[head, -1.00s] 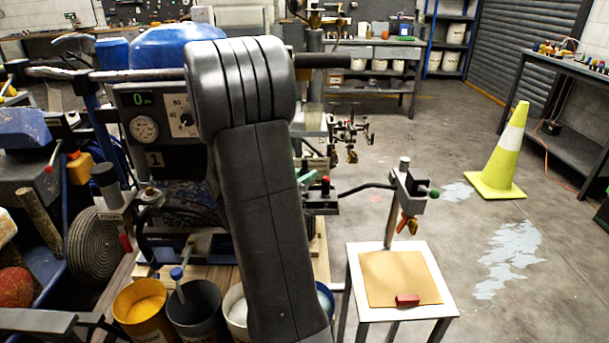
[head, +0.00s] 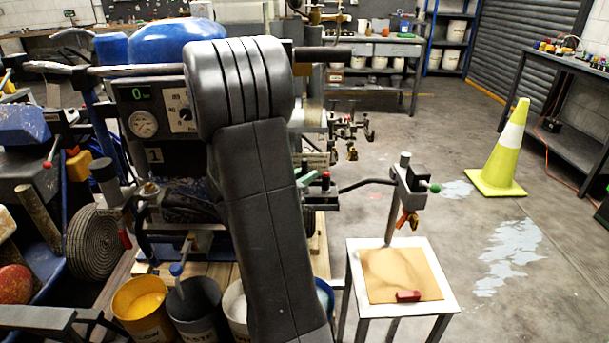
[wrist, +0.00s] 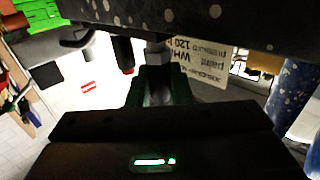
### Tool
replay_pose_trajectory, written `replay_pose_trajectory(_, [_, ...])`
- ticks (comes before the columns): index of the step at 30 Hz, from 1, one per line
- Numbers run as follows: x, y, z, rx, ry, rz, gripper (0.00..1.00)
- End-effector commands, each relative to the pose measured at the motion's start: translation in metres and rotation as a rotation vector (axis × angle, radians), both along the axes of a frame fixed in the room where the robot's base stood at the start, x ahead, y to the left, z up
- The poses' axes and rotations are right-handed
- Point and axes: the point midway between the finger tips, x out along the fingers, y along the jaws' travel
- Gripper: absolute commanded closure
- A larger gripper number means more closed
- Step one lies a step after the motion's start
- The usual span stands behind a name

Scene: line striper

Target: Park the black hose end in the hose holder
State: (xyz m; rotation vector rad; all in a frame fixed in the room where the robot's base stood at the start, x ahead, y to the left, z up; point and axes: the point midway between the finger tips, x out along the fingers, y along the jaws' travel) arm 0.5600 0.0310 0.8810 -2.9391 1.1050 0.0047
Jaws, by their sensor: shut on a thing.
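In the wrist view my gripper (wrist: 160,88) has its dark green fingers closed around a narrow piece. A grey metal fitting (wrist: 156,55) stands right beyond the fingertips, under a dark paint-speckled beam (wrist: 190,18). I cannot tell whether this is the black hose end. A black cylinder with a red tip (wrist: 122,54) hangs just left of it, apart from the fingers. In the head view my own arm hides the gripper and the thing held. I cannot clearly make out the hose holder.
The line striper (head: 155,110) with its gauge panel fills the left. Paint buckets stand low in front, one yellow (head: 141,308) and one dark (head: 195,305). A small white table (head: 447,300) bears a cardboard sheet. A cone (head: 498,160) stands on open floor at right.

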Motion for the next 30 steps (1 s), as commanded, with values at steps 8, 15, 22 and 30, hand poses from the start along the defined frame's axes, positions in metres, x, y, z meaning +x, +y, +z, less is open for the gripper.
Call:
replay_pose_trajectory(8, [0.0, 0.0, -0.0009, 0.0, 0.0, 0.0, 1.0])
replay_pose_trajectory(15, [0.0, 0.0, -0.0009, 0.0, 0.0, 0.0, 1.0])
replay_pose_trajectory(22, [0.0, 0.0, -0.0039, 0.0, 0.0, 0.0, 1.0])
replay_pose_trajectory(30, [0.0, 0.0, -0.0107, -0.001, 0.001, 0.0, 1.0])
